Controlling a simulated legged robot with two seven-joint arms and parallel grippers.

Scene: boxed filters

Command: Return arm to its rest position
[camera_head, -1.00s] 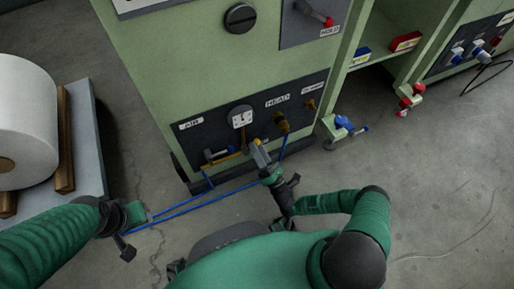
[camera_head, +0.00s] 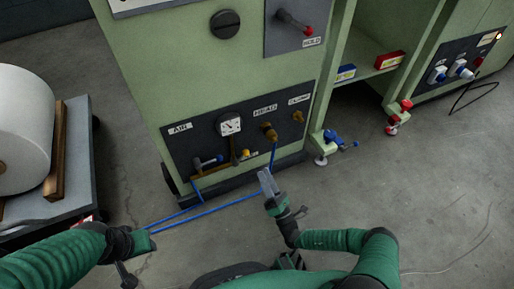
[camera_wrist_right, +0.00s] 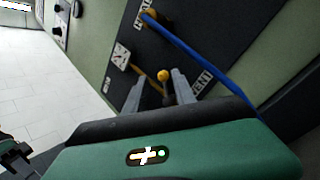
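My right gripper (camera_head: 264,176) is in front of and below the dark valve panel (camera_head: 190,152) of the green machine, apart from it. In the wrist view its two fingers (camera_wrist_right: 161,88) stand apart with nothing between them; a yellow knob on the panel shows behind the gap. My left gripper (camera_head: 148,238) is low at the left, by the strands of a blue hose (camera_head: 215,208). Whether its fingers are closed on the hose is too small to tell. The hose runs up to the brass fitting (camera_head: 269,133) under the HEAD label; it also shows in the wrist view (camera_wrist_right: 195,55).
A cart (camera_head: 78,150) with a large white roll (camera_head: 25,125) stands at the left. Red and blue boxes (camera_head: 390,60) sit on the machine's shelf. Blue (camera_head: 333,138) and red (camera_head: 394,124) fittings are near the floor at the right.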

